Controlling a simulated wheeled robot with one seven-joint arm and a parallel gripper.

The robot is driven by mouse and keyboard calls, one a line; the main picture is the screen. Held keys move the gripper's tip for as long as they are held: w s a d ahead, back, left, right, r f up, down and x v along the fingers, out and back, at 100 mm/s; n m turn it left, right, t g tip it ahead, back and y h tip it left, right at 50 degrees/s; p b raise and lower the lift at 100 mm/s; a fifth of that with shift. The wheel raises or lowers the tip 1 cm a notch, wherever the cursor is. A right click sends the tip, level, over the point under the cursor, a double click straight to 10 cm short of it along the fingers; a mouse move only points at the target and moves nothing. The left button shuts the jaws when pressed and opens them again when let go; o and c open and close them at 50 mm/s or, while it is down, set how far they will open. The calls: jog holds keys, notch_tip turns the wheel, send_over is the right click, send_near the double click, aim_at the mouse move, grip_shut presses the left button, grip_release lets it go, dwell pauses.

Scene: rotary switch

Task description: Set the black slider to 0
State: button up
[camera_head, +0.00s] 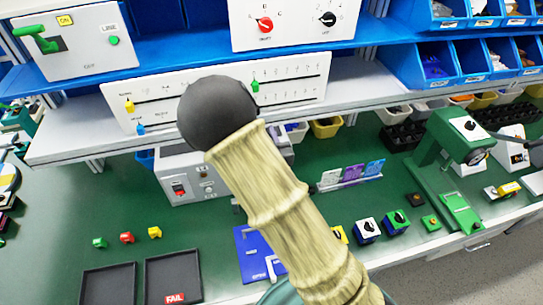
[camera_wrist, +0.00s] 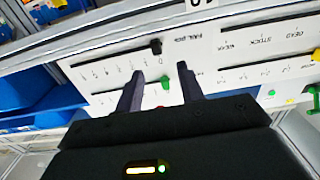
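In the wrist view, which looks upside down, the black slider (camera_wrist: 155,46) sits at the right end of its slot on the white panel (camera_wrist: 222,98). The scale digits beside it are too small to read surely. My gripper (camera_wrist: 160,70) is open, its two dark fingers apart. The black slider shows just past the fingertips, in line with the gap; I see no contact. The green slider (camera_wrist: 165,82) shows between the fingers, at the right end of its own slot. In the head view my arm hides the black slider and my gripper.
The head view shows the panel's yellow slider (camera_head: 129,106) and blue slider (camera_head: 140,128) on the left, and the green slider right of my arm. A panel with red and black knobs (camera_head: 296,22) stands above. Blue bins (camera_head: 430,62) are at right. A green bench (camera_head: 75,205) lies below.

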jog(key=shift+s+r+p, duration=0.25)
jog(key=shift+s+p, duration=0.15)
jog(key=shift+p, duration=2.3)
jog(key=shift+s+p, duration=0.1)
jog(key=shift+p, duration=0.35)
jog(key=p+v, duration=0.7)
jog(key=p, duration=0.1)
jog(key=shift+s+d+f, duration=0.15)
jog(key=shift+s+f, duration=0.1)
jog(key=shift+s, duration=0.1)
